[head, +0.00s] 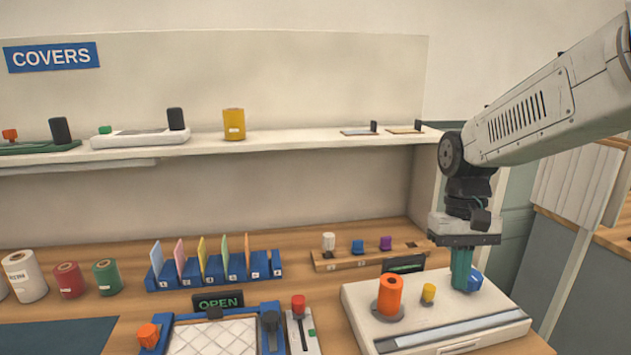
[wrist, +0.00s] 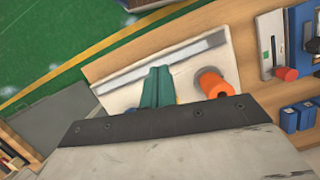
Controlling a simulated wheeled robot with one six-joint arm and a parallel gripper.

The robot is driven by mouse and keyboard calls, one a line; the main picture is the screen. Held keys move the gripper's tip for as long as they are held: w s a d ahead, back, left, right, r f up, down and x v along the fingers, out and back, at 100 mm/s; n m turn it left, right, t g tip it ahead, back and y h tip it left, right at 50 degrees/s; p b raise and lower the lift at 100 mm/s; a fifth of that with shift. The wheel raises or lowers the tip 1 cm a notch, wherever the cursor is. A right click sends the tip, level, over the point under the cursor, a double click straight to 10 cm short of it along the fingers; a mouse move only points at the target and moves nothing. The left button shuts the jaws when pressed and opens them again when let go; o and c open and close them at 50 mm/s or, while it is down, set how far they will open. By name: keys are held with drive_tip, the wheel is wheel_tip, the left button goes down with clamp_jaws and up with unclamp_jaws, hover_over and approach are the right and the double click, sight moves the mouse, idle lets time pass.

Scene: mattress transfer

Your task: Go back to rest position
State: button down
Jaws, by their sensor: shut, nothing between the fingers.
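My gripper (head: 461,270) is at the right of the head view, pointing down over the white base plate (head: 460,336). Its teal fingers are together with nothing held between them. They also show in the wrist view (wrist: 158,85), above the same plate. A blue knob (head: 475,279) on the plate is partly behind the fingertips; I cannot tell whether they touch it. A small yellow knob (head: 428,293) and a tall orange cylinder (head: 389,294) stand on the plate to the left of the fingers. The orange cylinder is close beside the fingers in the wrist view (wrist: 213,83).
A wooden rack (head: 368,260) with small coloured knobs stands behind the plate. A blue-framed device with an OPEN sign (head: 218,303) and a slim white unit (head: 301,328) are to its left. The shelf (head: 290,145) is above. Space above the gripper is occupied by my arm.

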drive_tip(key=s+r+t, duration=0.1)
drive_tip(key=s+t, duration=0.1)
drive_tip(key=s, duration=0.8)
drive_tip(key=s+d+r+t, duration=0.1)
drive_tip(key=s+t, duration=0.1)
drive_tip(key=s, duration=0.8)
drive_tip(key=shift+s+d+r, duration=0.2)
drive_tip(key=shift+s+r, duration=0.05)
drive_tip(key=shift+r, duration=0.15)
idle(1.2)
